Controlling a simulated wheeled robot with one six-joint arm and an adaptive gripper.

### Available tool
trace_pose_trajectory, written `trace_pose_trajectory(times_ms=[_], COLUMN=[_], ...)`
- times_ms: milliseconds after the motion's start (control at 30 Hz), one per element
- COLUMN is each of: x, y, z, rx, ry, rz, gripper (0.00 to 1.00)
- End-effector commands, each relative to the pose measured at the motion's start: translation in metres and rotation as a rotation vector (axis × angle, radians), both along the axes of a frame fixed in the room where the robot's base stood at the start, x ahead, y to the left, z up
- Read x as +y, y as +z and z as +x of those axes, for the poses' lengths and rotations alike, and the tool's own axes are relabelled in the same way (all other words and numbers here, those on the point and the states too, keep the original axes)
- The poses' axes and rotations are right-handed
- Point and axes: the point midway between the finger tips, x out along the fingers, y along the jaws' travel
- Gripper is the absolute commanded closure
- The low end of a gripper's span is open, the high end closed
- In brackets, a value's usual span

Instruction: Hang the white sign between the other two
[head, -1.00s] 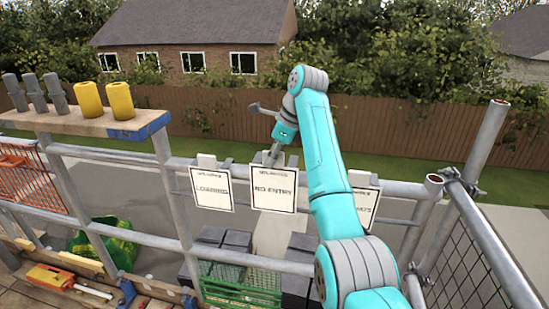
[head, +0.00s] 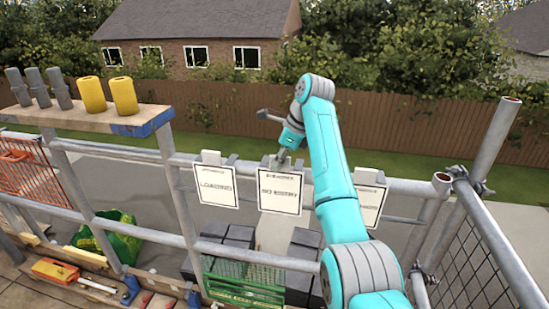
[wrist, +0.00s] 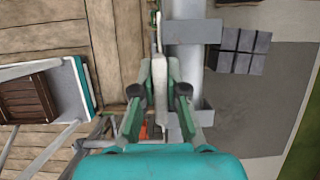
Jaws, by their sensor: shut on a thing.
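The white sign (head: 279,192), reading NO ENTRY, hangs down in front of the top guardrail. My gripper (head: 280,160) is shut on its top piece from above. In the wrist view my gripper (wrist: 160,88) has the pale top piece (wrist: 159,72) between its fingers, beside the grey rail (wrist: 188,60). Whether the hook bears on the rail cannot be told. The left sign (head: 215,187), with LOADING-like text, hangs on the rail to the left. The right sign (head: 371,204) hangs to the right, partly hidden by my arm. The held sign is between them, nearer the left one.
A plank (head: 85,119) with yellow cylinders (head: 124,96) and grey pieces stands at left. A green basket (head: 243,281) and dark block stacks (head: 231,237) lie below the rail. Scaffold tubes and mesh (head: 480,250) bound the right side.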

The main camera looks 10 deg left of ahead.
Motion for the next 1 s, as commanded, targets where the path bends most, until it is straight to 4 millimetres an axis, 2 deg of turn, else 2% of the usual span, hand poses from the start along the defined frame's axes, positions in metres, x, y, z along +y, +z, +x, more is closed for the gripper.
trace_pose_trajectory(times_ms=[467, 500, 567, 600, 1000], x=[-0.0041, -0.0041, -0.0041, -0.0041, 0.0017], y=[-0.0065, -0.0065, -0.0065, -0.0065, -0.0019], z=[0.0024, 0.0024, 0.0024, 0.0024, 0.0044], rx=[-0.001, -0.001, -0.001, -0.001, -0.036], ry=[0.0, 0.0, 0.0, 0.0, 0.012], rz=[0.0, 0.0, 0.0, 0.0, 0.007], gripper=[1.0, 0.78, 0.63, 0.59, 0.59])
